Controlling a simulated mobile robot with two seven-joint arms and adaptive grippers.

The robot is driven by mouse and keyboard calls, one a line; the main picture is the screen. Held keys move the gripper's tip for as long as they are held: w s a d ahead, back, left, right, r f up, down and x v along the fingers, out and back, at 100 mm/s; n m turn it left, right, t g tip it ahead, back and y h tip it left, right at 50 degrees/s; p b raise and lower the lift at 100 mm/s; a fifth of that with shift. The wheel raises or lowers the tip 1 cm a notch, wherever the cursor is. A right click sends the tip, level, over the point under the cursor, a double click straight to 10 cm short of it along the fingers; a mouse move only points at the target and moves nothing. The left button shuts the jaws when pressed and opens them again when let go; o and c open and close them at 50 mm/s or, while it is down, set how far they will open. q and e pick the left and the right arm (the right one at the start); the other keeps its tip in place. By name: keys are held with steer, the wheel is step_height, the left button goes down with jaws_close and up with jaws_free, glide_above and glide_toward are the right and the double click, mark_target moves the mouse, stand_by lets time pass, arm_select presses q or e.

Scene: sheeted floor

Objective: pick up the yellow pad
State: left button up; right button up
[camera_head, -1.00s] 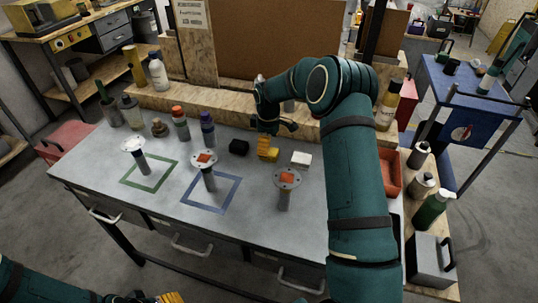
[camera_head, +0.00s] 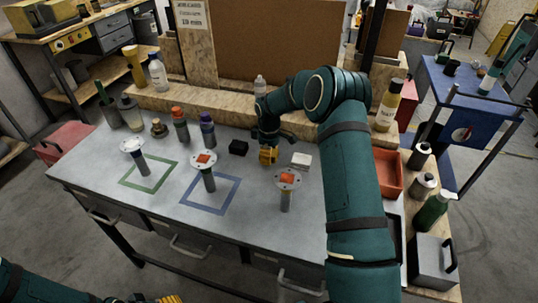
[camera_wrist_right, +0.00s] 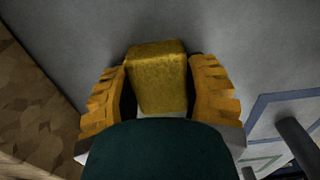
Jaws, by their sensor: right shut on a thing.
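The yellow pad (camera_wrist_right: 157,75) is a small block between the two orange ridged fingers of my right gripper (camera_wrist_right: 158,92) in the right wrist view. The fingers press on its two sides, so the gripper is shut on it. In the head view my right gripper (camera_head: 268,155) points down at the table between a black block and a white block, and it mostly hides the pad. Whether the pad touches the table is hard to tell. Of my left gripper (camera_head: 168,299), only orange finger parts show at the bottom edge, and its opening is not clear.
A black block (camera_head: 238,147) sits left of the right gripper and a white block (camera_head: 301,160) right of it. Discs on posts (camera_head: 287,180) stand nearer the front. Bottles (camera_head: 207,130) stand at the back left. A red bin (camera_head: 387,172) is at the right.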

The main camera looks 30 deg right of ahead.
step_height(320, 180, up, 10)
steer(key=shift+r+p, duration=0.1)
steer(key=shift+p, duration=0.55)
